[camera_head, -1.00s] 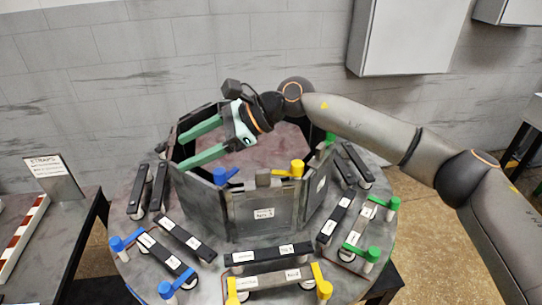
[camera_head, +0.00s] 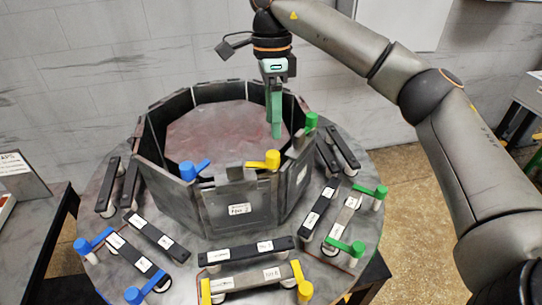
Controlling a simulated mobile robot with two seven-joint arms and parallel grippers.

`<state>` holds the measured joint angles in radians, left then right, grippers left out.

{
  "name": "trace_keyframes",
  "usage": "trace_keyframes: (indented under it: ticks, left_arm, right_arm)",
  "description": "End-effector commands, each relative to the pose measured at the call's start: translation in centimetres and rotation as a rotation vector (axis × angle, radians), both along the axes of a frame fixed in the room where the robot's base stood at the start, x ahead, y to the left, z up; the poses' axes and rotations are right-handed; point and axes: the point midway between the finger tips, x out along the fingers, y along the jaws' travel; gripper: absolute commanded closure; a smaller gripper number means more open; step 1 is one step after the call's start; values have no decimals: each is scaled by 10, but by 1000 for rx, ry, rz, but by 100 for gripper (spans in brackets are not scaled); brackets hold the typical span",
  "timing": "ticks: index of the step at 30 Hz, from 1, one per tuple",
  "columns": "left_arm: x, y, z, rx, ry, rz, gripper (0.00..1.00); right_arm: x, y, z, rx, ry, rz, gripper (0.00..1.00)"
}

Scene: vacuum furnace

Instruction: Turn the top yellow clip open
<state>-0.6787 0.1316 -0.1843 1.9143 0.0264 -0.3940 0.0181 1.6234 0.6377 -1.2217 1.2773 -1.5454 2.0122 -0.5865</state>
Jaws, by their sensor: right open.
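The top yellow clip (camera_head: 264,160) sits on the upper rim of the front furnace panel (camera_head: 240,212). Its round knob is at the right and its flat arm points left along the rim. My right gripper (camera_head: 276,132) points down, above and just behind the clip's right side, apart from it. Its green fingers are seen edge-on, nearly overlapping, with nothing visible between them. My left gripper is not in view.
A blue clip (camera_head: 193,169) and a green clip (camera_head: 307,125) sit on the rim on either side. Black bars with yellow, blue and green clips surround the ring on the round table (camera_head: 205,258). The ring's middle is open.

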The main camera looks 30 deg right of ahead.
Motion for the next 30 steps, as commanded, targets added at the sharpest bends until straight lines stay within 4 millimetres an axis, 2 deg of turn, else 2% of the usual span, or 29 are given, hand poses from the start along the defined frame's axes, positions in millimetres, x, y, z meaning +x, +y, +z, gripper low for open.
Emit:
trace_keyframes:
  ticks: [1, 6, 13, 18, 26, 30]
  left_arm:
    - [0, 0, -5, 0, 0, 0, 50]
    - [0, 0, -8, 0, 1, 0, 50]
    - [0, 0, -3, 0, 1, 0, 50]
    - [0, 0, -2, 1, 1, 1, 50]
    - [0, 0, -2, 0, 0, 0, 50]
    - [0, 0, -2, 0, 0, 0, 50]
  right_arm:
    - [-2, 1, -15, 2, 5, 3, 32]
    - [-6, 1, -48, 2, 5, 1, 32]
    - [-9, 3, -80, 1, 1, 1, 32]
    - [-10, 4, -90, 2, 0, 2, 32]
    - [-10, 4, -92, 2, -1, 3, 32]
    - [-10, 4, -92, 2, -1, 3, 46]
